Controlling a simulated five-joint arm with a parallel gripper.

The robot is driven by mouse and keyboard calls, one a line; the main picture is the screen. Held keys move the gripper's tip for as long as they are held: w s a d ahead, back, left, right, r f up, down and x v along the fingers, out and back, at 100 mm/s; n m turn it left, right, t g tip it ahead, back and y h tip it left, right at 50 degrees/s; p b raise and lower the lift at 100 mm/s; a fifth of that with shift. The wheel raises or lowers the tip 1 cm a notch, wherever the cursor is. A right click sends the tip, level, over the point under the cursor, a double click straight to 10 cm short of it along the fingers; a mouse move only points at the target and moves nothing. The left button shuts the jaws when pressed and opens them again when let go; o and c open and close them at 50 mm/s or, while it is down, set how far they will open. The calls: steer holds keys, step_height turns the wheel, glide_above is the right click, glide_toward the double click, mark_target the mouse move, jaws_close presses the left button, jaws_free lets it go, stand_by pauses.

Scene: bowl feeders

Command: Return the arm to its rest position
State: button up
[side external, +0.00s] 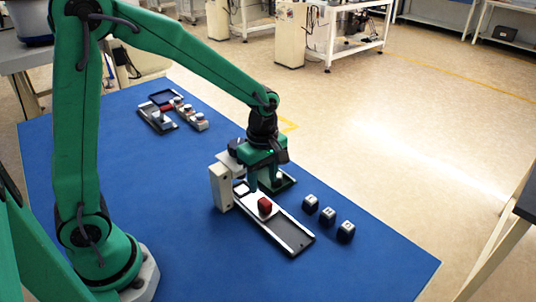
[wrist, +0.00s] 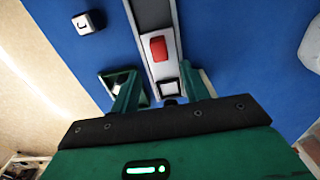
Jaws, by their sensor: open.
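My green gripper (side external: 263,180) hangs over the near feeder, with its jaws apart and nothing seen between them. In the wrist view its two fingers (wrist: 159,70) stand open on either side of the feeder strip. A red block (side external: 265,205) lies on the pale feeder track (side external: 296,238), in front of the gripper; it also shows in the wrist view (wrist: 158,48). A white square piece (side external: 241,189) sits at the track's upper end, close to the fingers. My arm reaches out over the blue table (side external: 180,240).
A pale post (side external: 221,188) stands left of the gripper. A small dark green tray (side external: 287,181) is close on its right. A second feeder (side external: 158,118) with several pieces is farther back. The front of the table is clear.

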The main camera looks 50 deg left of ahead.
steer(key=shift+r, duration=0.1)
steer(key=s+a+r+m+t, duration=0.2)
steer(key=s+r+m, duration=0.5)
steer(key=m, duration=0.2)
steer(key=s+a+r+m+t, duration=0.2)
steer(key=s+r+m+t, duration=0.1)
steer(key=s+r+m, duration=0.4)
steer(key=shift+s+a+m+t, duration=0.3)
steer(key=shift+s+m, duration=0.25)
steer(key=shift+m, duration=0.45)
steer(key=shift+r, duration=0.1)
stand_by(0.9)
